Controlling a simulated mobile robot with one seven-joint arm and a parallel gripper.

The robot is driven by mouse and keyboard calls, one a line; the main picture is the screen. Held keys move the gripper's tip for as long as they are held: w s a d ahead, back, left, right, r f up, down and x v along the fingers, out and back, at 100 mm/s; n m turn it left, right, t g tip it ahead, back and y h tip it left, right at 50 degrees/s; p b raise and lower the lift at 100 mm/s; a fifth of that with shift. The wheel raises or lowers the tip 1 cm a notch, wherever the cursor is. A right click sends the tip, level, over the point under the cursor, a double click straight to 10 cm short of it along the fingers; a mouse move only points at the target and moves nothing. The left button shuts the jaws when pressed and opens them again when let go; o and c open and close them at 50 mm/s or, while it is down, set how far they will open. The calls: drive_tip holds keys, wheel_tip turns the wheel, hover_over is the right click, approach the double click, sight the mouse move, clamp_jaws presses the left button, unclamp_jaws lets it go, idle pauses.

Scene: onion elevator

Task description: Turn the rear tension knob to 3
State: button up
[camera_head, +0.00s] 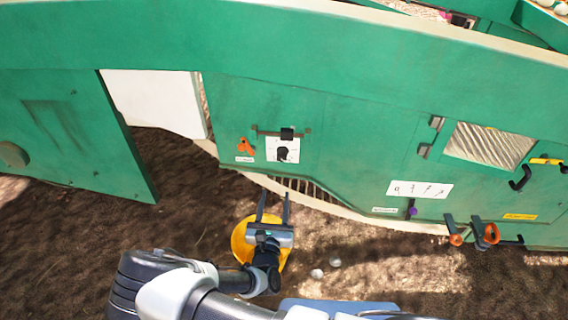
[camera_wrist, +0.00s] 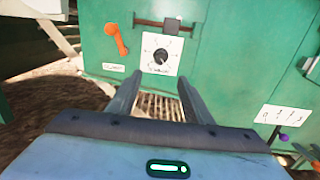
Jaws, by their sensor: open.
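A black knob (camera_head: 283,153) sits on a white dial plate (camera_head: 293,144) on the green machine panel. In the wrist view the knob (camera_wrist: 161,57) is on its white plate (camera_wrist: 149,44), above and beyond my fingertips. The dial's marks are too small to read. I cannot tell whether this is the rear tension knob. My gripper (camera_head: 273,194) is open and empty in front of and below the dial, apart from the panel. In the wrist view my gripper's two fingers (camera_wrist: 156,82) stand apart with the slatted grate between them.
An orange lever (camera_head: 245,146) is left of the dial. A dark slider (camera_head: 287,133) on a rail is just above it. A yellow round object (camera_head: 240,240) lies below my gripper. A purple knob (camera_head: 412,211) and orange-black clamps (camera_head: 490,233) are to the right. A green door stands open at left.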

sight(281, 158)
drive_tip(key=w+b, duration=0.1)
drive_tip(key=w, duration=0.4)
drive_tip(key=w+b, duration=0.2)
drive_tip(key=w, duration=0.4)
drive_tip(key=w+b, duration=0.1)
drive_tip(key=w, duration=0.4)
drive_tip(key=shift+w+d, duration=0.3)
drive_tip(key=shift+d, duration=0.05)
drive_tip(key=c, duration=1.1)
